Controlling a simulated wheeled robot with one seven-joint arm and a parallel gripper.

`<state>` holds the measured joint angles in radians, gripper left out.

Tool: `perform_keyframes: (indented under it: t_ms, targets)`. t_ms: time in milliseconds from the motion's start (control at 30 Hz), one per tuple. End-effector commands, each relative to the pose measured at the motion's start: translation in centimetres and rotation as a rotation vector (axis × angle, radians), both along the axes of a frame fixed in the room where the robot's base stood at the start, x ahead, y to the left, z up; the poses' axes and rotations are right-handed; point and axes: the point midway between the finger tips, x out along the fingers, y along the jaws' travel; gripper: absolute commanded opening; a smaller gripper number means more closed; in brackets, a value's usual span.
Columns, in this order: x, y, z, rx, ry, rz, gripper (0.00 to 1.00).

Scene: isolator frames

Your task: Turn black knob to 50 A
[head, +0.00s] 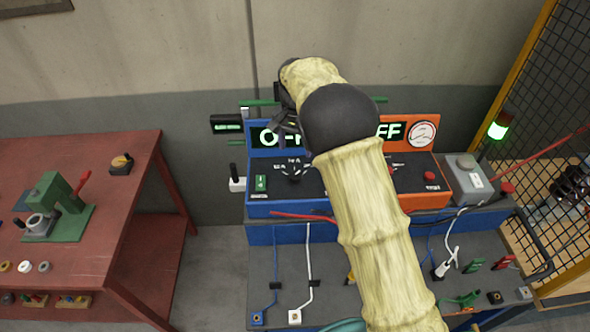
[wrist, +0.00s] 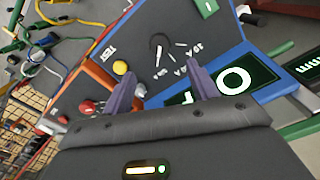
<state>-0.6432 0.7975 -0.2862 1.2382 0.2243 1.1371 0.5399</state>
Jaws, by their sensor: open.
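The black knob (head: 293,174) sits on the dark sloping panel of a blue unit (head: 300,210), with white marks and labels around it. My gripper (head: 284,125) is above and behind the knob in the head view, partly hidden by my own arm. In the wrist view my gripper (wrist: 163,82) has its two fingers wide apart, with nothing between them. It appears apart from the knob.
A green switch (head: 261,184) is left of the knob. A lit display (head: 267,138) stands behind it. An orange unit (head: 417,198) with a gauge (head: 423,133) and red button (head: 431,175) adjoins on the right. Cables hang in front. A red table (head: 100,180) stands left.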

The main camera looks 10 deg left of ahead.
Motion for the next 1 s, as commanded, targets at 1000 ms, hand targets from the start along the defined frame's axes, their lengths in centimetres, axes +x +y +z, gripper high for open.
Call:
perform_keyframes:
  t_ms: [1000]
  targets:
    - [0.1,-0.2,-11.0,0.0,-0.001,-0.002,0.57]
